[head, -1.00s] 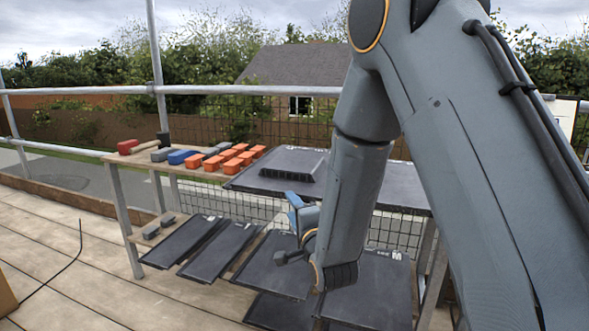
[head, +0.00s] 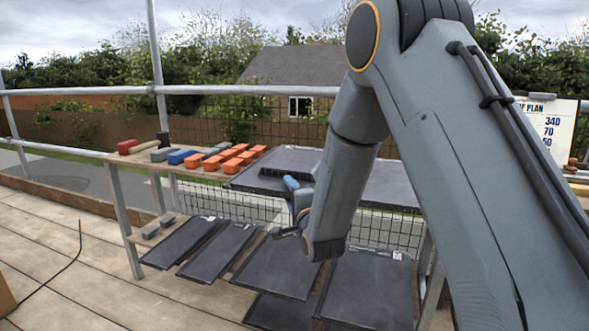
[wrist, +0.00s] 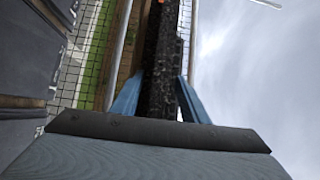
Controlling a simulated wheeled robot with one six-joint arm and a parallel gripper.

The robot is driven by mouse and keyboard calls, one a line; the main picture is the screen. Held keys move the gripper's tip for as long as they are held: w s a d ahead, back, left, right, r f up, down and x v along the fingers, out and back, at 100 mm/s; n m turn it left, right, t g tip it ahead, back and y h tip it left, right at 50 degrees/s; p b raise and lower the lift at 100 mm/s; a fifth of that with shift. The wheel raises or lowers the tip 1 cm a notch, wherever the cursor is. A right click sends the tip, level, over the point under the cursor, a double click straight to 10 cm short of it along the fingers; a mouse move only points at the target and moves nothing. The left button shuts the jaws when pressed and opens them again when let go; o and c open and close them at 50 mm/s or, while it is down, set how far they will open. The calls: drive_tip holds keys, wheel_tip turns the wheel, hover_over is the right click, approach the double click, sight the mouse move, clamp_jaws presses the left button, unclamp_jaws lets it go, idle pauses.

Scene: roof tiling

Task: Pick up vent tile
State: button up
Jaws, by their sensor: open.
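The vent tile (head: 272,183) is a dark flat tile with a raised black ribbed vent hood. It lies on the upper level of the rack in the head view. My gripper (head: 289,183), with blue fingers, is in front of the vent hood in that view and covers part of it. I cannot tell the exact gap between them. In the wrist view the two blue fingers of my gripper (wrist: 156,92) stand apart.
Orange blocks (head: 228,159), a blue block (head: 180,157) and a red-headed mallet (head: 128,146) lie left on the upper board. Several dark flat tiles (head: 218,250) lie on the lower level. A metal guardrail (head: 235,90) runs behind. A plan board (head: 552,125) stands right.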

clamp_jaws()
idle(1.3)
drive_tip(key=shift+r, duration=0.2)
